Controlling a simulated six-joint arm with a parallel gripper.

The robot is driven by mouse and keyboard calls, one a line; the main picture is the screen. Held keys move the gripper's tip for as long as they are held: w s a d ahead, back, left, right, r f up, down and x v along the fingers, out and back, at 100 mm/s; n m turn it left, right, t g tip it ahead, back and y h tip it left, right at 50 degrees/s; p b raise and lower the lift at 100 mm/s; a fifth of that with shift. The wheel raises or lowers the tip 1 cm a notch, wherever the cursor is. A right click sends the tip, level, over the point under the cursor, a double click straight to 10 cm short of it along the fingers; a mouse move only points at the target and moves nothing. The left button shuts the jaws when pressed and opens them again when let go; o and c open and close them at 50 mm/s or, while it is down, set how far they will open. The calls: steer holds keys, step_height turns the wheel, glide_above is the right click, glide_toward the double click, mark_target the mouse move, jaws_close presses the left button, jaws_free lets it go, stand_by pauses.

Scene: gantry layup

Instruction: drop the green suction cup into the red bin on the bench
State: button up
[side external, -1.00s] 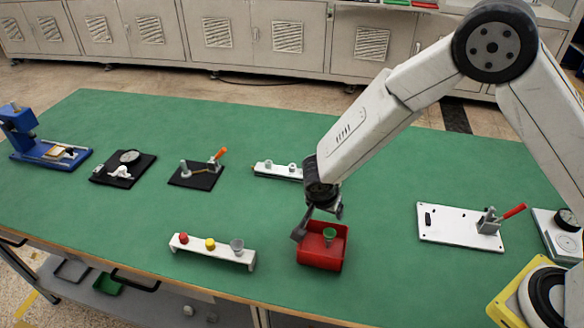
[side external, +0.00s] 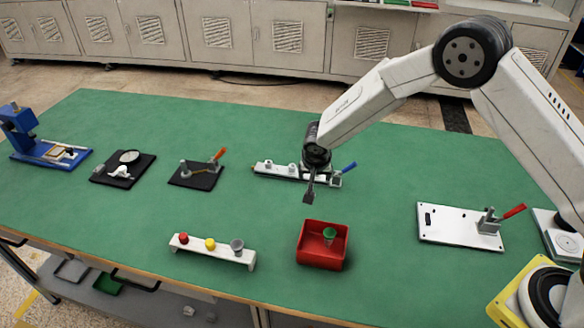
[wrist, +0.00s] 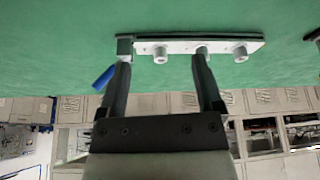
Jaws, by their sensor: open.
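The green suction cup (side external: 329,233) sits inside the red bin (side external: 309,255) on the green bench, toward the bin's right side. My gripper (side external: 308,198) is up and behind the bin, apart from it and from the cup. In the wrist view my gripper (wrist: 160,75) shows two spread fingers with nothing between them. The bin and cup are out of the wrist view.
A white rack (side external: 212,250) with a red, a yellow and a grey cup stands left of the bin. A white fixture with a blue handle (side external: 349,167) lies behind my gripper. A white plate with a red-handled clamp (side external: 450,228) lies right. Bench between is clear.

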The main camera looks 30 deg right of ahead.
steer(key=w+d+r+n+y, duration=0.1)
steer(key=w+d+n, duration=0.2)
steer(key=w+d, duration=0.3)
steer(key=shift+w+d+n, duration=0.3)
steer(key=shift+w, duration=0.65)
stand_by(0.4)
steer(key=shift+s+r, duration=0.35)
steer(key=shift+r, duration=0.05)
steer(key=s+r+n+y, duration=0.1)
steer(key=s+r, duration=0.4)
steer(key=s, duration=1.1)
steer(key=s+d+r+n+g, duration=0.1)
steer(key=s+r, duration=0.4)
steer(key=s, duration=1.2)
steer(key=shift+s+n+y, duration=0.2)
steer(key=shift+n+y, duration=0.2)
steer(key=shift+n, duration=0.4)
